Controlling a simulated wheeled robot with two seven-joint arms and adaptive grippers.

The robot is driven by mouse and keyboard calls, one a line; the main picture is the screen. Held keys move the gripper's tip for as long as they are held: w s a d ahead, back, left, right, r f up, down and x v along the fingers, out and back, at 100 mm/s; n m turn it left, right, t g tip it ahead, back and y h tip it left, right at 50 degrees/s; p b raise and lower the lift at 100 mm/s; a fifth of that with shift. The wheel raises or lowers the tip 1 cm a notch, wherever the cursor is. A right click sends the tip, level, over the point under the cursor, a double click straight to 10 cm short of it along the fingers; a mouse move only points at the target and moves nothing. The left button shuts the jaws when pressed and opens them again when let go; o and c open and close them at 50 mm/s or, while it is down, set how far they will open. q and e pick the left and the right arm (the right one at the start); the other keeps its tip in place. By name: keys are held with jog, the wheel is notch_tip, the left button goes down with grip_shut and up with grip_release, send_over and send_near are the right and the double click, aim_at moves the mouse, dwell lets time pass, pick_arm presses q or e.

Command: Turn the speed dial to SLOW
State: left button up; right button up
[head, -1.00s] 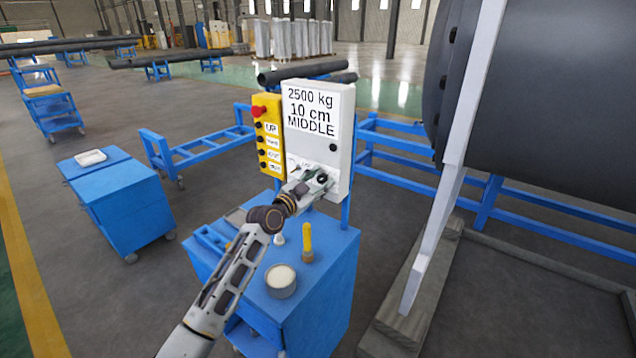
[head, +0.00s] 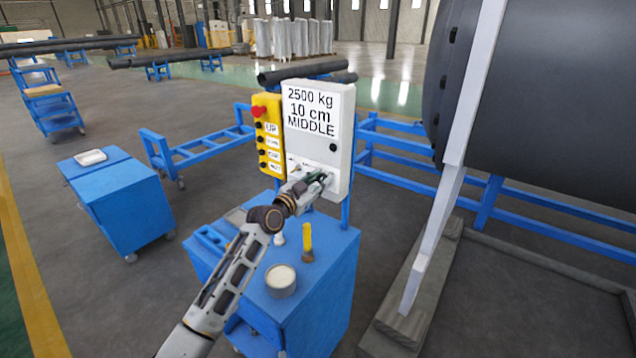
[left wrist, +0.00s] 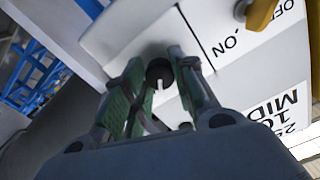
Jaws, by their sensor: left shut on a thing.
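The white control box (head: 336,108) stands upright on a post, its display reading 2500 kg, 10 cm and MIDDLE. My left gripper (head: 320,178) is at the lower part of its front. In the left wrist view, the speed dial (left wrist: 160,72) is a round black knob with a white pointer mark. My left gripper's two green-padded fingers (left wrist: 158,75) stand on either side of it and are shut on it. In the head view the gripper hides the dial and most of the lettering around it. My right gripper is not in view.
A yellow button box (head: 267,137) with a red knob adjoins the control box's left side. A blue cart (head: 330,285) below carries a round tin (head: 281,281) and a yellow-handled brush (head: 307,240). A big dark cylinder (head: 560,100) stands at right.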

pick_arm(q)
jog(key=shift+n, duration=1.1)
jog(key=shift+r+n+p, duration=0.1)
jog(key=shift+n+p, duration=0.25)
jog(key=shift+n, duration=0.85)
jog(key=n+p, duration=0.1)
jog(key=n, duration=0.3)
jog(key=shift+n+p, duration=0.3)
jog(key=shift+n, duration=0.8)
jog(key=n+p, duration=0.1)
jog(key=n, duration=0.3)
jog(key=shift+n+p, duration=0.3)
jog(key=shift+n, duration=0.3)
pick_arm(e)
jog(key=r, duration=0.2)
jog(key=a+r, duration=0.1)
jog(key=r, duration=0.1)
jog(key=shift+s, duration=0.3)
pick_arm(q)
jog(key=shift+a, duration=0.1)
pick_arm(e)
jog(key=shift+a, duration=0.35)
